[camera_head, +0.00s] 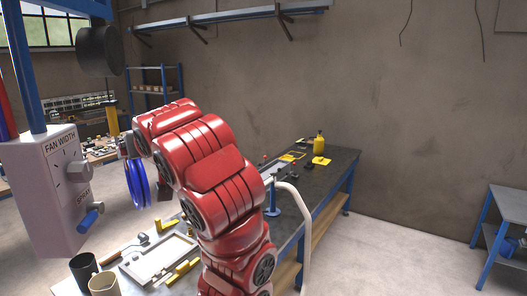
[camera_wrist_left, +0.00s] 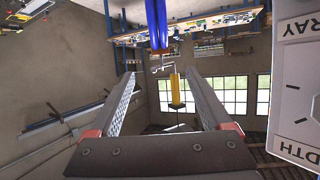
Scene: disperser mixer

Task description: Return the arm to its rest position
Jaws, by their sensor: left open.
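My left arm (camera_head: 205,165) rises red from the bottom middle of the head view and bends up and to the left. Its hand end is by the control box, and the gripper is mostly hidden there. In the left wrist view my left gripper (camera_wrist_left: 160,76) shows both fingers wide apart with nothing held between them. A yellow cylinder (camera_wrist_left: 176,88) and a blue post (camera_wrist_left: 157,25) show beyond the fingers. The light control box (camera_head: 52,190), marked "FAN WIDTH", has a grey knob and a blue-handled knob; it also shows at the wrist view's right edge (camera_wrist_left: 297,85). My right gripper is out of view.
Open floor (camera_head: 400,245) lies to the right.

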